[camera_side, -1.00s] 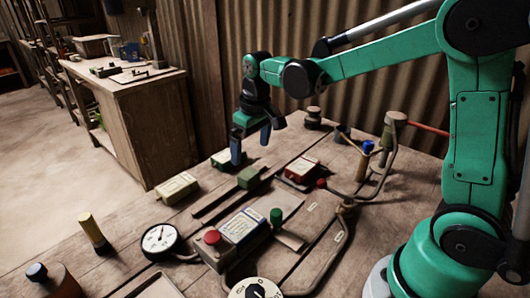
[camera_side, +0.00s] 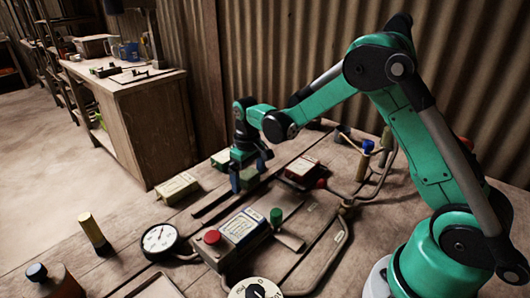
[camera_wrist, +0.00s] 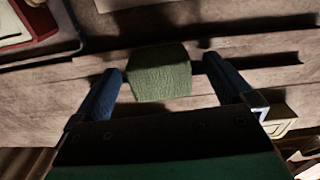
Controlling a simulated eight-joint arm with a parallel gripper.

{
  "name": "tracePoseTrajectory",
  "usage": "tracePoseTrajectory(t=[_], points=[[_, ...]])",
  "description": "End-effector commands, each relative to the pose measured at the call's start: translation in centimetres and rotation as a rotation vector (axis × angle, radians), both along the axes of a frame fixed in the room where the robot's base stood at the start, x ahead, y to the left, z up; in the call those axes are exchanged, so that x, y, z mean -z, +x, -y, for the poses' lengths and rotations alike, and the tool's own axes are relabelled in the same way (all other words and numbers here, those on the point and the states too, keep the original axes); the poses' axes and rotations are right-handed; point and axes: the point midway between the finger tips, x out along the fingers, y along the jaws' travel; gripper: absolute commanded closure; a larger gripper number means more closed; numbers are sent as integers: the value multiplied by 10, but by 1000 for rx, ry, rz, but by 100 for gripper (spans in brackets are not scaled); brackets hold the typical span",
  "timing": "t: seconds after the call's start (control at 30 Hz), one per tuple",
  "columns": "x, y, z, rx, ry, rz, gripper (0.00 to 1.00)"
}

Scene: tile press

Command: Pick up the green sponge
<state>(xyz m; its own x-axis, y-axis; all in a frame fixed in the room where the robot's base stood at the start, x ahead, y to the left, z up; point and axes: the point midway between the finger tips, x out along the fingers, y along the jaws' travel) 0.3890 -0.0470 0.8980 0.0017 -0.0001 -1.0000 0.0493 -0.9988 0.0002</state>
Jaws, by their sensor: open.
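The green sponge (camera_wrist: 160,74) lies on the table, between and just beyond the two blue fingers of my gripper (camera_wrist: 168,82) in the wrist view. A dark gap shows between each finger and the sponge, so the fingers look apart from it. In the side view my gripper (camera_side: 248,178) is low over the table, fingers pointing down on either side of the sponge (camera_side: 249,177), which they partly hide. My gripper is open and holds nothing.
A cream box (camera_side: 176,188) lies to the left.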

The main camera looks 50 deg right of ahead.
Motion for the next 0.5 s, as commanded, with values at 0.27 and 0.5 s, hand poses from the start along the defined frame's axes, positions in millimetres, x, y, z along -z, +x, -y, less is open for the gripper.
tracePoseTrajectory(t=[0.27,0.5], points=[[0,0,0,0,0,0,51],[0,0,0,0,0,0,85]])
